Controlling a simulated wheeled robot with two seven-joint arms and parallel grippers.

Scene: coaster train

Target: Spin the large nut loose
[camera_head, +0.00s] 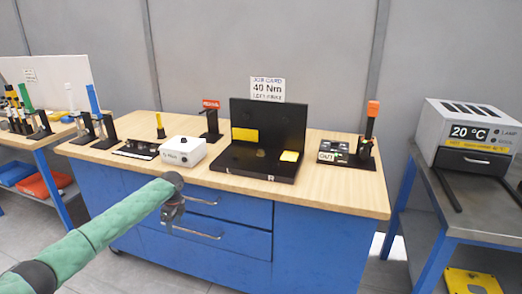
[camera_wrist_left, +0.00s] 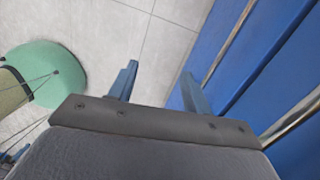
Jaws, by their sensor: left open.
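I cannot make out a large nut in either view. The wooden-topped blue workbench (camera_head: 330,190) stands ahead, with a black L-shaped fixture (camera_head: 268,120) at its middle bearing yellow patches and a small dull piece on its base, too small to identify. My left gripper (camera_head: 173,215) hangs in front of the bench's blue drawers, below the top and apart from the fixture. In the left wrist view its two fingers (camera_wrist_left: 160,75) are apart with nothing between them, over the floor beside the drawer handles. My right gripper is not in view.
A white box (camera_head: 183,151) and a small black tray (camera_head: 137,149) stand left of the fixture. A black OUT tray (camera_head: 345,155) with an orange-topped post is at the right. An oven-like box (camera_head: 470,130) stands on a grey side table. Drawer handles (camera_head: 197,233) stick out near my left gripper.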

